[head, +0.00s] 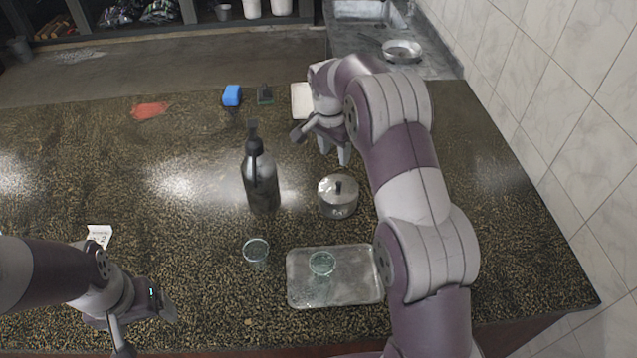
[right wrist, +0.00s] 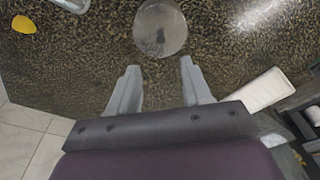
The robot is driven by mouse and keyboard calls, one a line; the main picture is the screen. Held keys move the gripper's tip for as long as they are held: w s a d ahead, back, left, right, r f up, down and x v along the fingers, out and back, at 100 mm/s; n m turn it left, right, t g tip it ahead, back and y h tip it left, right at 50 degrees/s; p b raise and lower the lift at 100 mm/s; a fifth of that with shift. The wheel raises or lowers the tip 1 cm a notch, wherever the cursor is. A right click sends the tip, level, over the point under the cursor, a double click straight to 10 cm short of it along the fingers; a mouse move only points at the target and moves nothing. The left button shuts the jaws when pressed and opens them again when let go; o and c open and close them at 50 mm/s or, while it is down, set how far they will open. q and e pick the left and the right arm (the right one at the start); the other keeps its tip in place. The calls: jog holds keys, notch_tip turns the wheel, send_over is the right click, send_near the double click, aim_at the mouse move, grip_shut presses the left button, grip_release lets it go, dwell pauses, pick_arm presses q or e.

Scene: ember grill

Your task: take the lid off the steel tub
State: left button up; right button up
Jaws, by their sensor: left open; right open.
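The steel tub (head: 338,206) stands on the speckled counter, right of the middle in the head view. Its lid (head: 338,187), with a dark knob, sits on top of it. In the right wrist view the lid (right wrist: 160,28) is a round shiny disc beyond the fingertips. My right gripper (head: 341,157) is open and empty, just behind the tub and apart from it; its two fingers also show in the right wrist view (right wrist: 158,75). My left gripper (head: 148,330) is open and empty at the lower left, far from the tub.
A dark bottle with a pump top (head: 260,180) stands left of the tub. A glass (head: 256,251) and a metal tray (head: 300,293) bearing another glass (head: 322,264) are in front.

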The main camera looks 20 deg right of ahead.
jog(key=b, duration=0.3)
send_near(339, 183)
jog(key=f, duration=0.1)
jog(key=shift+w+f+p, duration=0.25)
jog(key=shift+f+p, duration=0.15)
jog(key=shift+f, duration=0.15)
jog(key=shift+w+f+p, duration=0.3)
jog(key=shift+f+p, duration=0.05)
jog(key=shift+f, duration=0.25)
jog(key=shift+d+f+p, duration=0.15)
jog(key=shift+f+p, duration=0.15)
jog(key=shift+f, duration=0.05)
jog(key=f, duration=0.1)
jog(key=f+p, duration=0.1)
jog(key=d+f+p, duration=0.1)
jog(key=f, duration=0.1)
jog(key=shift+s, duration=0.25)
jog(key=shift+w+f, duration=0.15)
jog(key=shift+f, duration=0.15)
jog(key=shift+w+f, duration=0.15)
pick_arm(q)
jog(key=shift+w+r, duration=0.2)
pick_arm(e)
grip_shut()
